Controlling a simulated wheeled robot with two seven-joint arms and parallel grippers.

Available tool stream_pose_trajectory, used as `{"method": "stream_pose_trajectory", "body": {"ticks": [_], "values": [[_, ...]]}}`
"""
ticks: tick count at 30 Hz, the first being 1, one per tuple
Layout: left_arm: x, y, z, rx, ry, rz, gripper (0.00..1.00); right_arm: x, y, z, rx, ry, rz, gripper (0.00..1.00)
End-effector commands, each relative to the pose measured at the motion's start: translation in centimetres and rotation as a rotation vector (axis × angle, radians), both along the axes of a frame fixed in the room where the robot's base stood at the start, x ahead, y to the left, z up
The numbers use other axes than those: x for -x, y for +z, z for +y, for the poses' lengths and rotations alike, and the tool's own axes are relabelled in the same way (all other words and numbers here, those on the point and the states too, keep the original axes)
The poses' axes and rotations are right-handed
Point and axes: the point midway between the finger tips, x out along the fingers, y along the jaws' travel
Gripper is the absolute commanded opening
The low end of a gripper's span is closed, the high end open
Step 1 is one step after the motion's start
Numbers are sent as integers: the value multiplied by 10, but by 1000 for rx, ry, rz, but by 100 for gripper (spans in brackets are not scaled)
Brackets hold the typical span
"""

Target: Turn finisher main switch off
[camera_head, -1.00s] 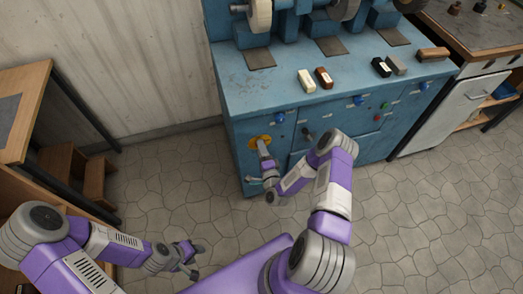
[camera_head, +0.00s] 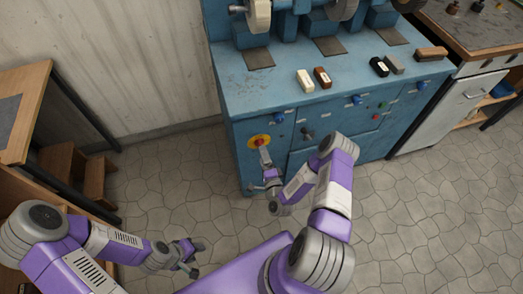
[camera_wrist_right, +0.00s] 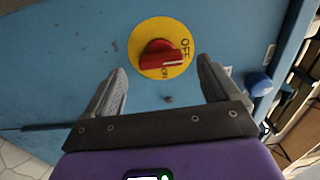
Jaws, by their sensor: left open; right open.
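The finisher main switch is a yellow disc (camera_head: 251,140) with a red knob (camera_head: 260,142), on the front left of the blue finisher (camera_head: 245,115). In the right wrist view the red knob (camera_wrist_right: 162,58) lies roughly crosswise on the yellow disc (camera_wrist_right: 150,28). OFF reads at the disc's upper right and ON at its lower edge; which word the knob points to is hard to tell. My right gripper (camera_head: 265,156) is open just in front of the switch, its fingers apart on either side in the wrist view (camera_wrist_right: 161,80), holding nothing. My left gripper (camera_head: 196,259) is open and empty above the floor.
Blue knobs (camera_head: 279,117) and a dark lever (camera_head: 307,133) sit to the right of the switch. Several blocks, one of them cream (camera_head: 305,80), lie on the finisher's top. A wooden bench (camera_head: 28,120) stands at the left. The tiled floor (camera_head: 170,190) between is clear.

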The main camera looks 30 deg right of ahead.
Motion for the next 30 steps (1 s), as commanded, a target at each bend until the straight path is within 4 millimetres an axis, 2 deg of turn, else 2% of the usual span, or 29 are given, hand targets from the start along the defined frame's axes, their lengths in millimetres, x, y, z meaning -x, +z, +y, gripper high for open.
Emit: {"method": "stream_pose_trajectory", "body": {"ticks": [3,9,26,30], "values": [[0,6,0,0,0,0,43,19,1,5,-3,-1,3,89],[0,8,0,0,0,0,43,34,0,8,0,-2,1,89],[0,8,0,0,0,0,43,34,0,9,1,2,2,89],[0,10,0,0,0,0,43,27,-2,24,43,69,81,89]]}}
